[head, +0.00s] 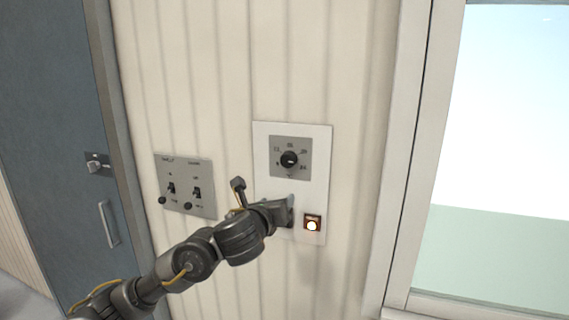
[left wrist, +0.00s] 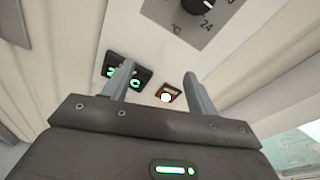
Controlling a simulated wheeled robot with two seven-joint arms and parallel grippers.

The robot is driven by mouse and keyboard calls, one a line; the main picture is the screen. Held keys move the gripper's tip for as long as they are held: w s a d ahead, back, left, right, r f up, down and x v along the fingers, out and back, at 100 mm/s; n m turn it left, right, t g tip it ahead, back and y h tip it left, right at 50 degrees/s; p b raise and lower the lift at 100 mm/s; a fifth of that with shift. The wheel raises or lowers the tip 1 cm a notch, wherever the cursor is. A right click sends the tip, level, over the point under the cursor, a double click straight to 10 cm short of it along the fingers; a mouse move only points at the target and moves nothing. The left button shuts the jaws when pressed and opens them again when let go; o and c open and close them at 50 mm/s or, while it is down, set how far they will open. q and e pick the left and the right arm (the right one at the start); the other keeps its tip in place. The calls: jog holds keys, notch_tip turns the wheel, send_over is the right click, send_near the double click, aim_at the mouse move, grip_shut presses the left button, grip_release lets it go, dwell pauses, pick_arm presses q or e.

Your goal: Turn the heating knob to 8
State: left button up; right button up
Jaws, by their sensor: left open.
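The heating knob (head: 289,159) is a round black knob on a grey square dial plate (head: 305,145) marked with numbers and °C. The dial sits in the upper part of a white wall panel (head: 262,133). I cannot read exactly where the knob points. In the left wrist view the knob (left wrist: 198,5) is cut off at the top edge, with 24 legible beside it. My left gripper (head: 288,206) is in front of the panel below the dial, apart from the knob. In the left wrist view its two fingers (left wrist: 159,72) are spread with nothing between them. My right gripper is not in view.
A dark display with green digits (left wrist: 115,75) is partly hidden behind a finger. A lit button (head: 312,226) is at the panel's lower right. A grey switch plate (head: 208,175) with levers is to the left. A blue door (head: 50,120) and a window (head: 510,130) flank the wall.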

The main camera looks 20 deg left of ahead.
aim_at(287, 160)
pick_arm(q)
jog(key=s+r+m+t, duration=0.25)
jog(key=s+r, duration=0.25)
jog(key=r, duration=0.3)
jog(key=shift+m+g, duration=0.35)
jog(key=shift+g, duration=0.1)
jog(key=w, duration=1.1)
jog(key=shift+w+d+r+p, duration=0.15)
jog(key=shift+w+d+p, duration=0.05)
jog(key=shift+d+p, duration=0.15)
jog(key=c, duration=1)
